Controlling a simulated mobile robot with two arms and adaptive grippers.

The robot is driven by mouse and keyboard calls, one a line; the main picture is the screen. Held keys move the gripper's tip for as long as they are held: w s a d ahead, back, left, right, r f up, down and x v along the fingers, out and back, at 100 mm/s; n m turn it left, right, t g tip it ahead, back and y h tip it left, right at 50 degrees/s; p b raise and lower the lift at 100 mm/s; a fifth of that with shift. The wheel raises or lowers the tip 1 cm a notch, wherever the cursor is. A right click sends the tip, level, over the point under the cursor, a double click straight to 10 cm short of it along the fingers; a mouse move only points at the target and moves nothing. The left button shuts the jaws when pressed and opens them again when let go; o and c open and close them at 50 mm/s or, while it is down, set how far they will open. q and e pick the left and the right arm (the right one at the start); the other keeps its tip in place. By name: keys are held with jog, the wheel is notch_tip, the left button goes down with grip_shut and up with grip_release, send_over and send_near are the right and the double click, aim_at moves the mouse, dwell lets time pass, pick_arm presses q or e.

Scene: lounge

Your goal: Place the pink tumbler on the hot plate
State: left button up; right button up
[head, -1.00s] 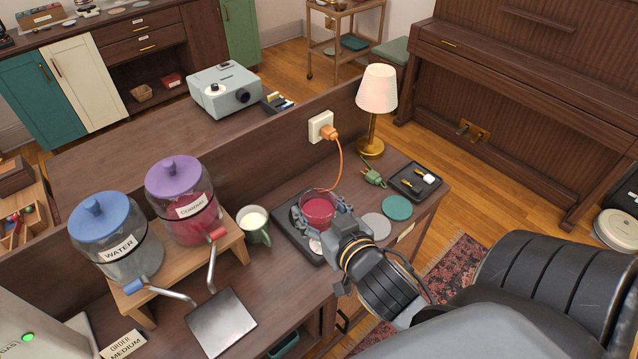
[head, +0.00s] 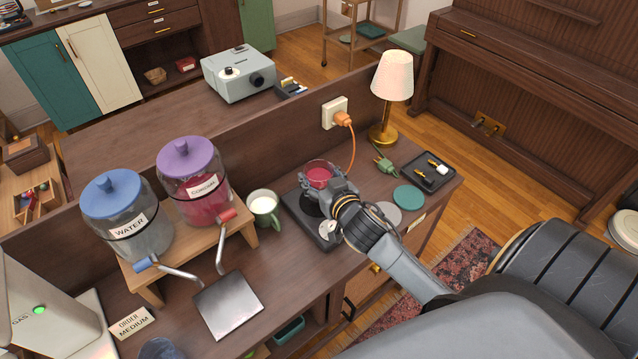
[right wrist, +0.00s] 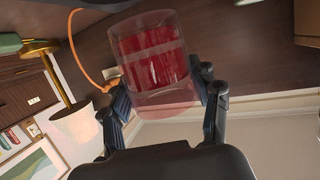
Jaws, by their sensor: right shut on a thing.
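The pink tumbler (head: 319,176), a clear glass with red liquid in it, is between the fingers of my right gripper (head: 326,188). The right wrist view also shows the tumbler (right wrist: 155,65) upside down in the picture, with both fingers (right wrist: 162,100) against its sides. The black hot plate (head: 304,222) lies on the counter below and to the left of the gripper. The tumbler appears over the back right part of the hot plate. I cannot tell whether its base touches the plate. The gripper hides part of the plate. My left gripper is not in view.
A green mug of milk (head: 264,207) stands left of the hot plate. The orange plug (head: 343,119) and its cord run behind it. To the right are a lamp (head: 390,85), a black tray (head: 428,171) and round coasters (head: 408,197). Drink dispensers (head: 190,180) stand left.

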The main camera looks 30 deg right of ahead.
aim_at(314, 179)
jog(key=shift+w+d+f, duration=0.15)
jog(key=shift+w+f, duration=0.1)
jog(key=shift+f, duration=0.1)
notch_tip(314, 179, down, 2)
jog(key=shift+f+p, duration=0.1)
jog(key=shift+p, duration=0.25)
jog(key=shift+f, duration=0.3)
jog(key=shift+f, duration=0.1)
jog(key=o, duration=1.5)
jog(key=shift+s, duration=0.1)
